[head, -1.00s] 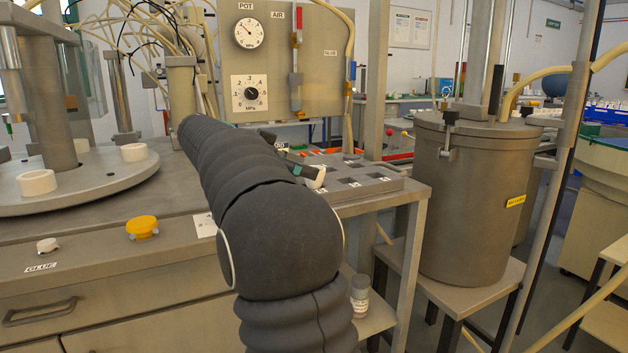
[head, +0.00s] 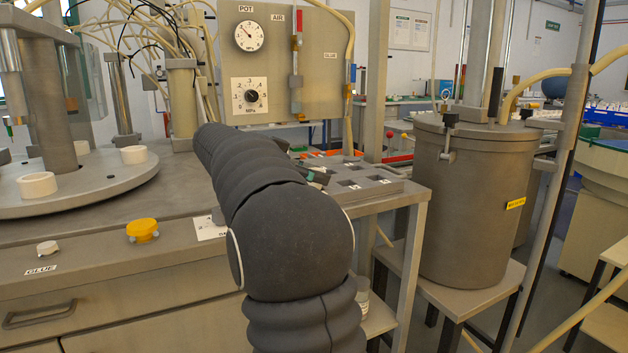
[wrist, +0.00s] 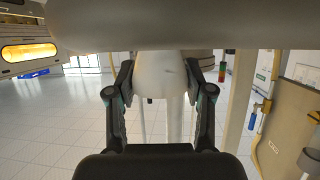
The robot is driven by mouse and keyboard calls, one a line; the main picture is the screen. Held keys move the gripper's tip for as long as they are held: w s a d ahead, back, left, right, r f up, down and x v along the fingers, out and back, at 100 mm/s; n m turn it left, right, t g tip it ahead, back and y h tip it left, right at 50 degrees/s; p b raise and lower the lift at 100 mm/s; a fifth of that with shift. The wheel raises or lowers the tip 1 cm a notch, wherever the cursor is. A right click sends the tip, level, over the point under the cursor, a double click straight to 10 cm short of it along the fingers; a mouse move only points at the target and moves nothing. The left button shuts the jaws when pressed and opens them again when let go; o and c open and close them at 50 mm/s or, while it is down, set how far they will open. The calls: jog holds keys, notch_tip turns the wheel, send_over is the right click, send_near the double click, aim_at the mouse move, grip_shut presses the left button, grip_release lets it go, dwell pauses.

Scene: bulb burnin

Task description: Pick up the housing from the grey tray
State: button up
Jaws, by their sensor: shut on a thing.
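The grey tray (head: 395,187) with dark square compartments lies at the right end of the bench in the head view. My gripper (head: 315,176) shows only in part there, over the tray's left side, mostly hidden behind my arm. In the wrist view, my gripper (wrist: 160,76) has a finger on each side of a pale, tapered housing (wrist: 162,86) and is shut on it. The housing's upper end is hidden behind a broad grey shape at the top. The housing is not visible in the head view now.
A round turntable (head: 100,180) with white rings stands at the left. A yellow knob (head: 142,230) sits on the bench front. A large grey pot (head: 475,200) stands right of the tray. A gauge panel (head: 270,65) rises behind the bench, and a metal post (head: 377,80) behind the tray.

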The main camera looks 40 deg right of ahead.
notch_tip(320, 180, up, 18)
jog(key=p, duration=0.2)
dwell(0.4)
